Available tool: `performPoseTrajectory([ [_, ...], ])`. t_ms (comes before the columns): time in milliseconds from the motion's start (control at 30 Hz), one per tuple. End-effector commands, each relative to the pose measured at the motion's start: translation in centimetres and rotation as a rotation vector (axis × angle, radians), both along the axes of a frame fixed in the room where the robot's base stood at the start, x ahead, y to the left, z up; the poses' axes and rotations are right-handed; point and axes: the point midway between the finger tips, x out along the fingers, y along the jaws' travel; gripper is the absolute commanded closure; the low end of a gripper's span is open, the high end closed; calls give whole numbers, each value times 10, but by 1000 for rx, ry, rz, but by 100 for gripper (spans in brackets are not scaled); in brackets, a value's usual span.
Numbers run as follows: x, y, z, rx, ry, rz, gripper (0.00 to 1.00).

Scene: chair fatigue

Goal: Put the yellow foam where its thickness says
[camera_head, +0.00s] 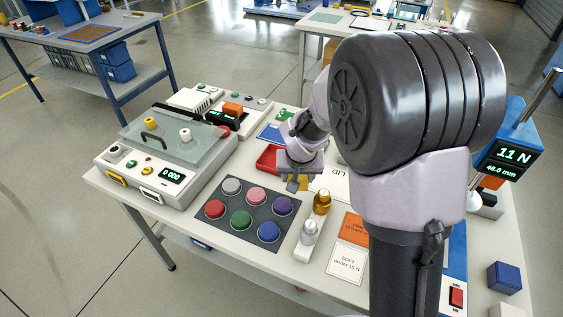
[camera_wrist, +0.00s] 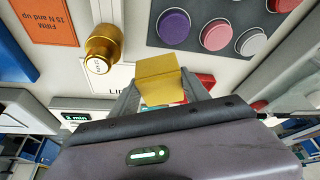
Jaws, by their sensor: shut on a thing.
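My gripper (camera_head: 296,182) is shut on the yellow foam (camera_head: 303,183), held over the middle of the table behind the coloured discs. In the wrist view the foam (camera_wrist: 160,82) is a yellow block between my two fingers (camera_wrist: 163,97). A display (camera_head: 507,158) at the right reads 11 N and 48.0 mm. An orange card (camera_head: 355,228) is marked firm, 15 N and up. A white card (camera_head: 347,262) in front of it is marked soft, under 15 N. A white sheet marked LID (camera_head: 328,184) lies beside my gripper, partly hidden by my arm.
A grey mat (camera_head: 250,201) holds several coloured discs. Gold (camera_head: 321,201) and silver (camera_head: 309,232) weights stand right of it. A red tray (camera_head: 267,160) lies just behind my gripper. A lidded machine (camera_head: 165,155) reading 0 000 fills the table's left side.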

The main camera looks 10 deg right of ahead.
Motion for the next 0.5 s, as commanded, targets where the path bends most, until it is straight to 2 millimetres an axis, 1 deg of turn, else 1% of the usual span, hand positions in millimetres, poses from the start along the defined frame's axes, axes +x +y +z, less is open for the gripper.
performPoseTrajectory([
  [33, 1, -1, -15, 0, 0, -3, 85],
  [100, 3, -1, -24, 0, 0, -9, 85],
  [167, 9, 0, -27, 0, -2, -9, 85],
  [267, 35, 4, -29, 1, -4, -9, 85],
  [300, 49, 5, -31, 0, -4, -10, 85],
  [500, 118, 15, -38, 1, -3, -10, 85],
])
